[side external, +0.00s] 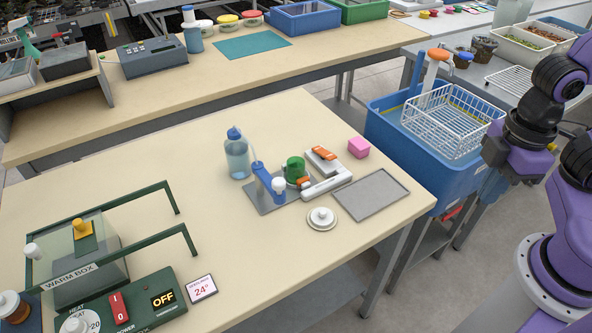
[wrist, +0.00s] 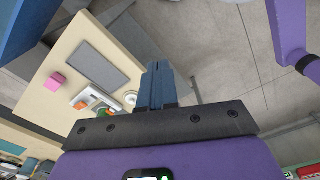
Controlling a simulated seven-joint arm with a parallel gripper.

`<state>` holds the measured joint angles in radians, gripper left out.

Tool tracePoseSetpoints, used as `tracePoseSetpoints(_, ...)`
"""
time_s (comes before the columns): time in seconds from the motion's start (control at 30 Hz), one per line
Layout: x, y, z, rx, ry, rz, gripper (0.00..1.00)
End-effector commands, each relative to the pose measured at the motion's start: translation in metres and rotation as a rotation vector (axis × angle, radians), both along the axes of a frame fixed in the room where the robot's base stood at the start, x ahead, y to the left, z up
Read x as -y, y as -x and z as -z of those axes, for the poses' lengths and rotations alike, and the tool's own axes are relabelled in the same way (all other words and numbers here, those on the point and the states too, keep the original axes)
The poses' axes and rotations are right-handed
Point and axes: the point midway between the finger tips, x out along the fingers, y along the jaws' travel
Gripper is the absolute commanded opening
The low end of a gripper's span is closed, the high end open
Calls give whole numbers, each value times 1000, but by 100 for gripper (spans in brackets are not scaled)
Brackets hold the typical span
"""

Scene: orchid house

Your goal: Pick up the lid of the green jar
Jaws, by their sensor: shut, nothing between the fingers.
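The green jar (side external: 295,168) stands on the near bench among small equipment; it is small in the wrist view. A round white lid with a knob (side external: 322,217) lies flat on the bench in front of it, apart from the jar. It also shows in the wrist view (wrist: 131,97), just left of my fingers. I cannot tell for certain that this lid belongs to the green jar. My gripper (wrist: 160,68) is shut and empty, with its blue fingers together. It is off the right side of the bench, well away from jar and lid.
A grey tray (side external: 371,195) lies right of the lid, with a pink block (side external: 358,147) behind it. A blue-capped bottle (side external: 237,158) stands left of the jar. A blue tub (side external: 412,165) with a white wire basket (side external: 440,122) stands between bench and arm. The bench's front middle is clear.

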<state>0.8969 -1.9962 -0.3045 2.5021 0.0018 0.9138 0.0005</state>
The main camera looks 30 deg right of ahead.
Motion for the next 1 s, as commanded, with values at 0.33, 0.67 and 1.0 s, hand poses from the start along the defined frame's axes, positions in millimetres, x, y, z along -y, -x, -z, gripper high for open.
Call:
tracePoseSetpoints(0.33, 0, 0, 0, 0, 0, 0, 88)
tracePoseSetpoints(0.67, -6, -7, 0, -2, 0, 59, 88)
tracePoseSetpoints(1.0, -58, -78, 0, -17, 5, 651, 88)
